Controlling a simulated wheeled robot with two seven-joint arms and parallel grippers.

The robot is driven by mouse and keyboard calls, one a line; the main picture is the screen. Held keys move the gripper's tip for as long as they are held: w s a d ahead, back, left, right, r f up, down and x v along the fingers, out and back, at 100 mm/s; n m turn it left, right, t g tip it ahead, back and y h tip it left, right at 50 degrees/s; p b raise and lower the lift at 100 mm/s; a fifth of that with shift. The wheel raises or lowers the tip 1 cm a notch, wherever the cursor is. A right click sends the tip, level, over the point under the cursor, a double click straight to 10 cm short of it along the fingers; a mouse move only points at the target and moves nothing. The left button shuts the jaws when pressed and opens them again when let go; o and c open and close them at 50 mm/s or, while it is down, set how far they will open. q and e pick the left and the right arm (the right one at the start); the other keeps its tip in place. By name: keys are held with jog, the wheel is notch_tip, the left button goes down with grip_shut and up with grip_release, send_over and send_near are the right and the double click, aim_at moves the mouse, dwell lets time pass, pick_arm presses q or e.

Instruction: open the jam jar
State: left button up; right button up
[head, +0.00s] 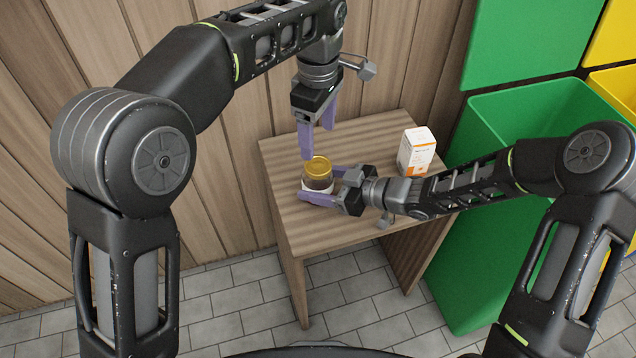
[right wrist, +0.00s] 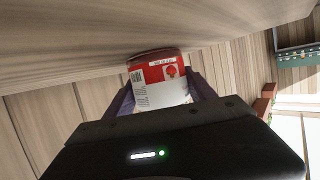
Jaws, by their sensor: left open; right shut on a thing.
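The jam jar (head: 318,182) stands upright on the wooden workbench (head: 285,215), with a gold lid (head: 317,166) on top. In the right wrist view the jar (right wrist: 160,85) shows a red and white label with a fruit picture. My right gripper (head: 322,184) is shut on the jar's body from the right side, one purple finger on each side of it. My left gripper (head: 318,150) points down above the jar, its purple fingers open and empty. Its fingertips are close to the lid; I cannot tell whether they touch it.
A white and orange box (head: 416,150) stands at the bench's back right. A green bin (head: 530,110) stands to the right of the bench, with a yellow one (head: 618,85) beyond it. A plank wall (head: 230,150) runs behind. The bench's front left is clear.

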grip_shut()
dwell(0.4)
